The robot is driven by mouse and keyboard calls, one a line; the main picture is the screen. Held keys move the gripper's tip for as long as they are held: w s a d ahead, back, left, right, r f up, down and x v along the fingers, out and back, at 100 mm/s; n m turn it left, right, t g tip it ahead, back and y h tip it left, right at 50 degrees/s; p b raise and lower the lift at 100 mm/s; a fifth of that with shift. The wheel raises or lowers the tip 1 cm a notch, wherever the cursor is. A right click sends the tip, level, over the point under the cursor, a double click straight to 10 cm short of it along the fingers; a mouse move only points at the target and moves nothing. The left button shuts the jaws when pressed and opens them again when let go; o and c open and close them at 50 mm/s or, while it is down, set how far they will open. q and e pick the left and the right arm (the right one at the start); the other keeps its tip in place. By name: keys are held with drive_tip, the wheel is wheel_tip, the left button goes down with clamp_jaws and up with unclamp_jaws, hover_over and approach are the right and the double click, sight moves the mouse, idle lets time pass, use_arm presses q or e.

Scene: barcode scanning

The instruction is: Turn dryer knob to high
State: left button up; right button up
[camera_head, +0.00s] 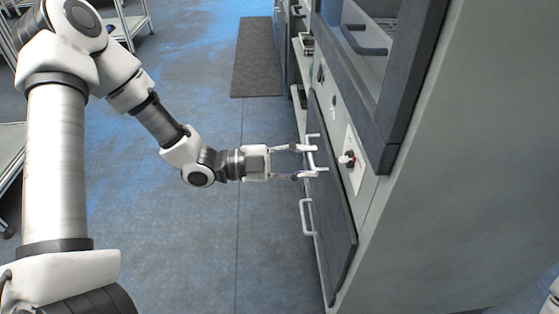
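A small knob (347,158) with a dark and red part sits on a light panel on the front of a large grey machine, right of centre. My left gripper (306,161) comes in from the left and is open, with its two fingers spread apart and nothing visible between them. Its fingertips overlap the pale bar handle on the machine's door in the picture. I cannot tell whether they touch it. The knob lies a little to the right of the fingertips, apart from them. My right gripper is not in view.
The machine's dark door (335,215) has a lower bar handle (306,217). A dark-framed opening (375,40) with a rack is above the knob. A dark mat (257,60) lies on the blue-grey floor. Metal shelving (130,22) stands at the upper left. The middle floor is clear.

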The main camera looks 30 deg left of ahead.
use_arm(q)
drive_tip(key=v, duration=0.6)
drive_tip(key=shift+s+f, duration=0.1)
drive_tip(key=shift+f, duration=0.05)
idle(0.3)
drive_tip(key=s+d+f+n+g+y, duration=0.3)
drive_tip(key=s+f, duration=0.2)
drive_tip(key=f, duration=0.5)
drive_tip(key=s+d+f+n+g+y, duration=0.25)
drive_tip(key=s+f, duration=0.25)
drive_tip(key=f, duration=0.4)
drive_tip(key=s+d+f+n+g+y, duration=0.3)
drive_tip(key=s+f+n+g, duration=0.15)
drive_tip(key=f, duration=0.55)
drive_tip(key=s+a+f+n+y, duration=0.4)
drive_tip(key=s+a+n+y, duration=0.3)
drive_tip(key=n, duration=0.4)
wheel_tip(320, 180, up, 26)
drive_tip(key=w+a+p, duration=0.1)
drive_tip(key=p, duration=2.5)
drive_tip(key=shift+w, duration=0.3)
